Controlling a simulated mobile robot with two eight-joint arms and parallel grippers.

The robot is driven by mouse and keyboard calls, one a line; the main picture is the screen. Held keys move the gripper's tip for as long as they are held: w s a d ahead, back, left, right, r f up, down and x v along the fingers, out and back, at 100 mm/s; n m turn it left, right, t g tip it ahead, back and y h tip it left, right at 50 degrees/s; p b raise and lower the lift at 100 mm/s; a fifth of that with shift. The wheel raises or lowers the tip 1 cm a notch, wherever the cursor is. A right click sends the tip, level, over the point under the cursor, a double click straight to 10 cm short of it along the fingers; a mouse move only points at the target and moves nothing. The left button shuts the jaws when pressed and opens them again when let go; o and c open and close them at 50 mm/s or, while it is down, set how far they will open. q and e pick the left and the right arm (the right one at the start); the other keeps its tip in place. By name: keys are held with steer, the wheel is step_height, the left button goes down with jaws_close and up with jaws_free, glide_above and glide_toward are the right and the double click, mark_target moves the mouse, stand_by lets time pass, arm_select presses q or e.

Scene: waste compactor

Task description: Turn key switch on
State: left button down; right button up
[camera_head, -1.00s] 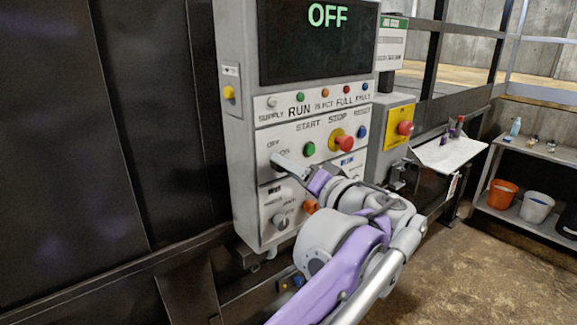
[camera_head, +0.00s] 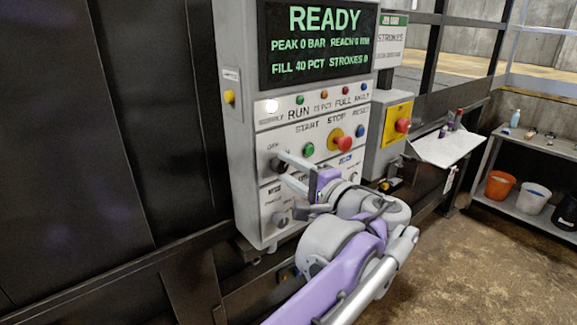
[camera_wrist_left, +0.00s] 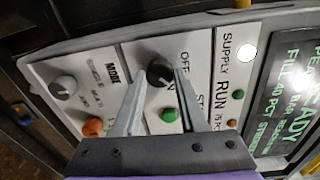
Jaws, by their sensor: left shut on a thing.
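The key switch is a round dark knob (camera_wrist_left: 160,73) on the pale control panel (camera_head: 242,215), next to the OFF and ON lettering. In the head view it is partly hidden behind my fingertips. My left gripper (camera_head: 281,167) is at the panel with one finger on either side of the knob, shut on it; its fingers also show in the left wrist view (camera_wrist_left: 159,84). The display (camera_head: 318,42) above reads READY with several green values, and the SUPPLY lamp (camera_head: 272,107) glows white. My right gripper is not in view.
The green START button (camera_head: 307,149) and red STOP button (camera_head: 336,142) sit close to the right of the fingers. A grey selector (camera_head: 280,219) is below. A yellow box with a red button (camera_head: 402,125), a shelf and buckets stand further right. The floor at right is clear.

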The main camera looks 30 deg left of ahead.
arm_select(q)
steer(key=shift+m, duration=0.9)
steer(key=shift+c, duration=2.2)
jaws_free()
steer(key=v, duration=1)
steer(key=shift+d+b, duration=0.4)
steer(key=shift+s, duration=0.1)
